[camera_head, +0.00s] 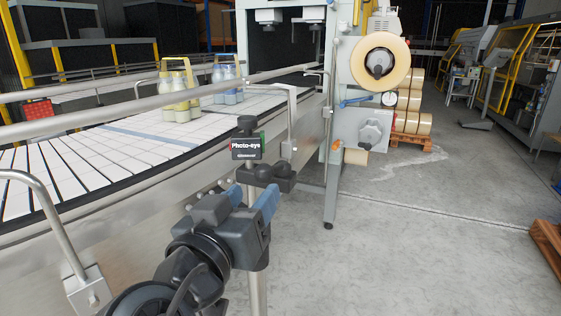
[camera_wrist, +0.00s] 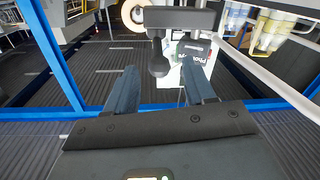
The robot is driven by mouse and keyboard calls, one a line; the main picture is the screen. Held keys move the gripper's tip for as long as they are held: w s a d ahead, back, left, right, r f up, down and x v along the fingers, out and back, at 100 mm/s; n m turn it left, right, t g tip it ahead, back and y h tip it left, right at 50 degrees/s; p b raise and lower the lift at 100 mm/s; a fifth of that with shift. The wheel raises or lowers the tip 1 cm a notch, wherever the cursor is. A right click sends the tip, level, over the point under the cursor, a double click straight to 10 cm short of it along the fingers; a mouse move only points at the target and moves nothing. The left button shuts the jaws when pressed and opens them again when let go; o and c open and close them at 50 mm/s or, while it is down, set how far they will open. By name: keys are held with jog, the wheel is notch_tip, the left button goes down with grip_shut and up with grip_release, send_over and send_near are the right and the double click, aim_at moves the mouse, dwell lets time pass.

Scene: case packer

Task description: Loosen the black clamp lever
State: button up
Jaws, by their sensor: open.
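The Photo-eye sensor (camera_head: 247,147) is a small dark box with a white label on a metal post. A black clamp (camera_head: 262,173) sits on the post just below it. In the wrist view the clamp shows as a dark bar (camera_wrist: 182,18), with the black clamp lever (camera_wrist: 158,60) as a round-ended stub hanging from it. My gripper (camera_head: 252,198) is open, with blue-grey fingers just in front of and below the clamp. In the wrist view the lever's end lies roughly between the fingertips (camera_wrist: 160,78). I see no contact, and the exact gap is unclear.
The conveyor (camera_head: 130,145) with its metal guard rail (camera_head: 150,103) runs along the left. Yellow bottles (camera_head: 178,90) and blue bottles (camera_head: 227,80) stand on it. The packer machine (camera_head: 345,125) with a tape roll stands behind the post.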

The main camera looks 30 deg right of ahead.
aim_at(264, 178)
jog(key=shift+w+d+r, duration=0.1)
jog(key=shift+r, duration=0.3)
jog(key=shift+w+d+r+m, duration=0.1)
jog(key=shift+w+d+m, duration=0.05)
jog(key=shift+d+m, duration=0.15)
jog(key=shift+p+x, duration=1.1)
jog(key=shift+x, duration=2.45)
jog(key=shift+c, duration=0.5)
grip_shut()
